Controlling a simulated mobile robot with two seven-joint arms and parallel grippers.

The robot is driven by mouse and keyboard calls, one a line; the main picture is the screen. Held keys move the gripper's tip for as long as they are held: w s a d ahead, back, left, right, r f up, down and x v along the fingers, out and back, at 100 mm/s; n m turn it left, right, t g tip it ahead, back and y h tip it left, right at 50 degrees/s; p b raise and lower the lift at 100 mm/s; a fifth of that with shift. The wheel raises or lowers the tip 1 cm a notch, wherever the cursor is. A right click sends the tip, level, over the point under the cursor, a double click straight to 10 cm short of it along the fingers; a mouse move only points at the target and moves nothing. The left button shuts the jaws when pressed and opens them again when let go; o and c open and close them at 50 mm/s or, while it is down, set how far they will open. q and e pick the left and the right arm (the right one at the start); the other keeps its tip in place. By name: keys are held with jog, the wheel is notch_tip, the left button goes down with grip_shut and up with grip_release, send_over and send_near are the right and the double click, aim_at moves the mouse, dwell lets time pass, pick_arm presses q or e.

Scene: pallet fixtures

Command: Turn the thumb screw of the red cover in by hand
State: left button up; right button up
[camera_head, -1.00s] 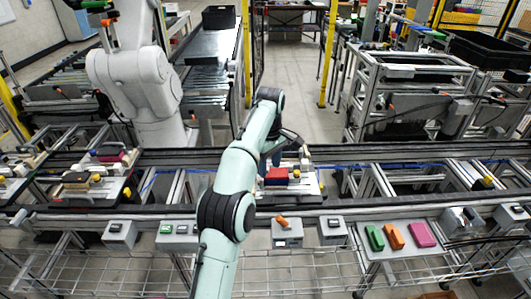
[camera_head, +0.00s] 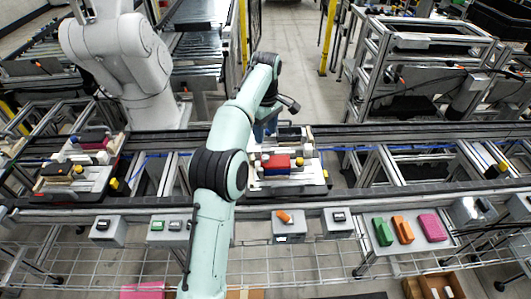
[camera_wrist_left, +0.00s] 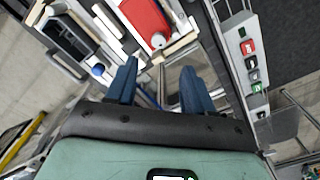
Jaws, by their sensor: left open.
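The red cover (camera_head: 276,164) sits on the pallet fixture (camera_head: 312,180) on the conveyor, right of my left forearm. In the left wrist view the red cover (camera_wrist_left: 145,18) is at the top centre, with a pale round knob, apparently the thumb screw (camera_wrist_left: 157,41), at its lower end. My left gripper (camera_wrist_left: 158,75) has two blue fingers spread apart with nothing between them. In that picture the knob is above the gap, apart from the fingertips. In the head view the blue left gripper (camera_head: 264,131) is partly hidden, just behind the cover. My right gripper is not seen.
A dark part (camera_wrist_left: 70,35) and a blue knob (camera_wrist_left: 98,70) are close to the fingers on the fixture. Another pallet (camera_head: 75,180) stands at left. Control boxes (camera_head: 288,226) and a tray of green, orange and pink blocks (camera_head: 440,240) line the front.

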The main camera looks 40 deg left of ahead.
aim_at(265, 157)
pick_arm(q)
notch_tip(265, 157, down, 11)
jog(key=shift+w+a+r, duration=0.1)
dwell(0.3)
grip_shut()
